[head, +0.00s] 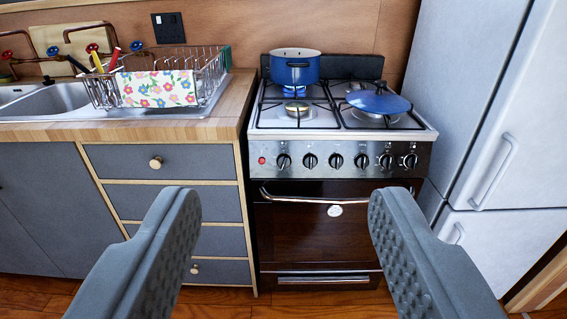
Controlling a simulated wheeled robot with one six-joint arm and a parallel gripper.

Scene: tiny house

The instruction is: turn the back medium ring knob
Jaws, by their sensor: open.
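The stove (340,148) stands ahead of me with a row of several black-and-silver knobs (336,161) along its front panel. I cannot tell from any marking which knob belongs to the back medium ring. The front left ring (297,107) is bare. A blue lid or pan (379,101) covers the front right ring. My gripper (285,205) is open and empty, its fingers wide apart, in front of the stove and apart from the knobs.
A wooden counter (225,107) with a dish rack (205,75), sink (58,100) and grey drawers (160,160) lies on the left. A white fridge (470,110) stands close on the right. The oven door handle (320,199) sticks out below the knobs.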

